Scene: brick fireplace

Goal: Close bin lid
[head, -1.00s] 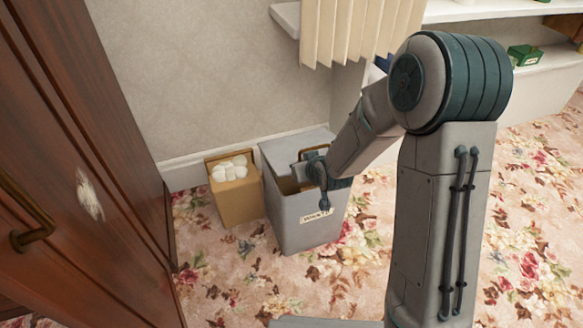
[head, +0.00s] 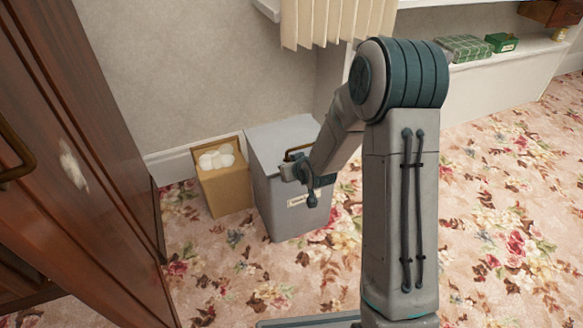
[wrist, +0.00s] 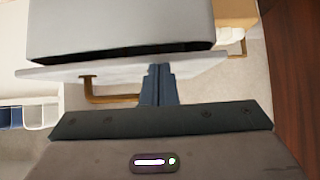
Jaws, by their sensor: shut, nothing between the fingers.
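The grey bin (head: 289,205) stands on the carpet against the wall, with a small label on its front. Its flat grey lid (head: 277,134) lies low over the top and has a brass handle (head: 297,150). In the wrist view, a thin dark strip shows between the bin body (wrist: 120,28) and the pale lid (wrist: 200,68); I cannot tell if the lid is fully seated. My gripper (head: 292,172) is at the bin's upper front, partly hidden by my arm. In the wrist view its fingers (wrist: 157,72) are shut and empty, by the lid beside the handle (wrist: 100,97).
A tan box (head: 225,190) of white round items stands just left of the bin. A dark wooden cabinet door (head: 85,190) with a brass handle is close on the left. A pale curtain (head: 335,22) hangs behind. Patterned carpet (head: 500,240) lies open at right.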

